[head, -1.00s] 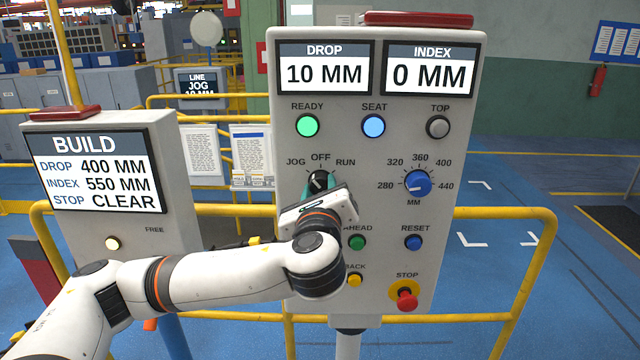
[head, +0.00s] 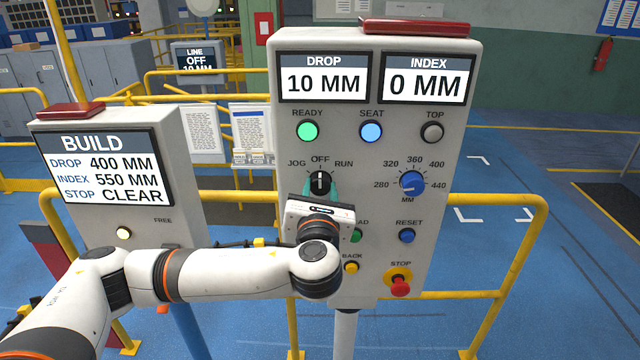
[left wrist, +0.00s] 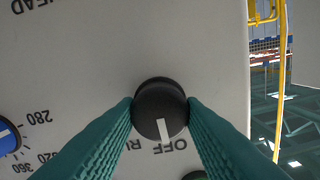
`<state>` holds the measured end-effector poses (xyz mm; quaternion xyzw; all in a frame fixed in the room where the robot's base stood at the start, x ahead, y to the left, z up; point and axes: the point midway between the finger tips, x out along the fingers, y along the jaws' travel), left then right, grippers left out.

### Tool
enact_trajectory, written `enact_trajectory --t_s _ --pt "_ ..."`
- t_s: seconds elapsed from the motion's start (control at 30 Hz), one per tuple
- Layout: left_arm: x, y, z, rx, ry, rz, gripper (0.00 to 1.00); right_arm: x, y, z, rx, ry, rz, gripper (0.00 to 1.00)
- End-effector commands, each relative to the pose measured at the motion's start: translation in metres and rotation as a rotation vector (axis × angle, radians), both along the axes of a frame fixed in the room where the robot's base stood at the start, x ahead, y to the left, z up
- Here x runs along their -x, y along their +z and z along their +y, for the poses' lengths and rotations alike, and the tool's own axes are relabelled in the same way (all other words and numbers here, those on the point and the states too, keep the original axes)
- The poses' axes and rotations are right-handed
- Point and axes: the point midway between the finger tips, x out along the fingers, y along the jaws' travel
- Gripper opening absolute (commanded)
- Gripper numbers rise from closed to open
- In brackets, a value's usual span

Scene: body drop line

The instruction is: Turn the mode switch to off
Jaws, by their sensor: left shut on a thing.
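The black mode switch (head: 320,182) is on the grey control panel, below the labels JOG, OFF and RUN. Its white pointer line points up at OFF. In the left wrist view the switch knob (left wrist: 160,108) sits between the two teal fingers, its white line towards the OFF lettering. My left gripper (head: 320,190) is shut on the knob, its fingers touching both sides. The line display (head: 194,62) behind reads OFF. My right gripper is not in view.
A blue MM dial (head: 412,183) is right of the switch. The AHEAD button, partly hidden by my arm, the BACK button (head: 351,267), RESET button (head: 407,236) and red STOP button (head: 400,284) are below. A BUILD display (head: 104,168) stands at left. Yellow rails run behind the panel.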

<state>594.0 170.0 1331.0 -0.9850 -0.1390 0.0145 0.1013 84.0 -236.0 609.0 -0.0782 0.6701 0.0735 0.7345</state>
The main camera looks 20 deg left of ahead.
Motion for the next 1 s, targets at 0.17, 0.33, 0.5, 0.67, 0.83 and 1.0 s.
enact_trajectory --t_s 0.17,0.33,0.5,0.67,0.83,1.0 --pt "0.0002 -0.0011 -0.0003 -0.02 -0.001 0.008 0.13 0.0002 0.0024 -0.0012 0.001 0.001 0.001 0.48" --pt "0.0002 -0.0014 -0.0003 -0.021 -0.001 0.008 0.13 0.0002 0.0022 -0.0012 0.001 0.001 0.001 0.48" --pt "0.0002 -0.0014 -0.0004 -0.021 -0.001 0.008 0.13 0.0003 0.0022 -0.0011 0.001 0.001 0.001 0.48" --pt "0.0002 -0.0011 -0.0004 -0.02 -0.001 0.007 0.57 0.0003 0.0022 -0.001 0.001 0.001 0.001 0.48" --pt "0.0001 -0.0006 -0.0003 -0.019 -0.001 0.006 0.57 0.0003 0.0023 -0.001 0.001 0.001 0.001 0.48" --pt "0.004 -0.0018 -0.0018 -0.018 -0.001 0.005 0.57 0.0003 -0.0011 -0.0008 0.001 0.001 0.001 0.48"
